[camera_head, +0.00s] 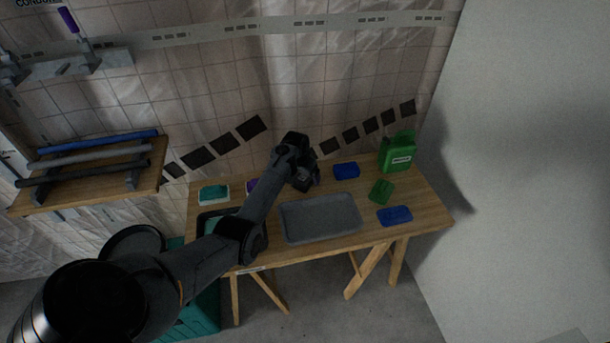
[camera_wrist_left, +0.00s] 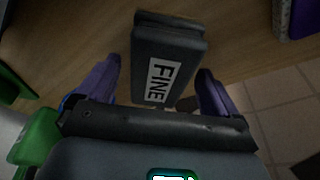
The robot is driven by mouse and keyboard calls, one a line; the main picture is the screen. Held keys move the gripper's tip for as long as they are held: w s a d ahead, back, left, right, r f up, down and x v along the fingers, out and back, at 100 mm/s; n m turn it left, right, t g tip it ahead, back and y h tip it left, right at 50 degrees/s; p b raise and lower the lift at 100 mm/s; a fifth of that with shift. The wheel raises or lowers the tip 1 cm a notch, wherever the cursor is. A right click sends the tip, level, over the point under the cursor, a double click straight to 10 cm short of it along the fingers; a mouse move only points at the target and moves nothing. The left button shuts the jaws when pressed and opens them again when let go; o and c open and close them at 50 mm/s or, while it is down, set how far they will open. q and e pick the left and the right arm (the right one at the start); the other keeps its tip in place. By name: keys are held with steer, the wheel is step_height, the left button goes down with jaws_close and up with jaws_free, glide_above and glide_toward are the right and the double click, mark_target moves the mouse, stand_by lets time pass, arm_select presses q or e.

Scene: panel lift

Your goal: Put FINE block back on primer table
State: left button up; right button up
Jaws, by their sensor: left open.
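The FINE block (camera_wrist_left: 170,45) is dark grey with a white FINE label in the left wrist view. It is at the wooden primer table (camera_head: 425,212), whose top shows behind it; I cannot tell whether it touches the wood. My left gripper (camera_head: 308,181) is over the back middle of the table. In the left wrist view its purple fingers (camera_wrist_left: 158,82) are open, one on each side of the block, with gaps visible. In the head view the block is hidden or too dark to make out at the gripper. My right gripper is not in view.
A grey tray (camera_head: 320,218) lies in front of the gripper. Blue blocks (camera_head: 346,171), a green block (camera_head: 381,192) and a green container (camera_head: 398,157) are at right. A teal-and-white block (camera_head: 214,194) and a purple item (camera_head: 252,186) are at left. A wall borders the right side.

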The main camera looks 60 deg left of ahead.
arm_select(q)
steer(key=shift+r, duration=0.1)
steer(key=shift+r, duration=0.35)
steer(key=p+v, duration=0.4)
steer(key=v, duration=0.7)
steer(key=s+d+f+m, duration=0.1)
steer(key=d, duration=0.2)
steer(key=s+d+f+y, duration=0.1)
steer(key=s+d, duration=0.1)
steer(key=d, duration=0.1)
steer(key=s+d+f+m+y, duration=0.1)
steer(key=d, duration=0.2)
steer(key=shift+s+d+f+m, duration=0.15)
steer(key=shift+s+d+m, duration=0.1)
steer(key=shift+s+m, duration=0.05)
steer(key=s+d+m+h, duration=0.1)
steer(key=s+d, duration=0.6)
steer(key=d, duration=0.3)
steer(key=s+d+m+h, duration=0.1)
steer(key=s+d+m, duration=0.1)
steer(key=s+d, duration=0.4)
steer(key=s+d+m+h, duration=0.1)
steer(key=s+d, duration=0.6)
steer(key=d, duration=0.9)
steer(key=shift+s+f+m+t+h, duration=0.3)
steer(key=shift+s+f+t, duration=0.05)
steer(key=shift+f+t, duration=0.1)
steer(key=shift+r+p, duration=0.15)
steer(key=shift+p, duration=0.15)
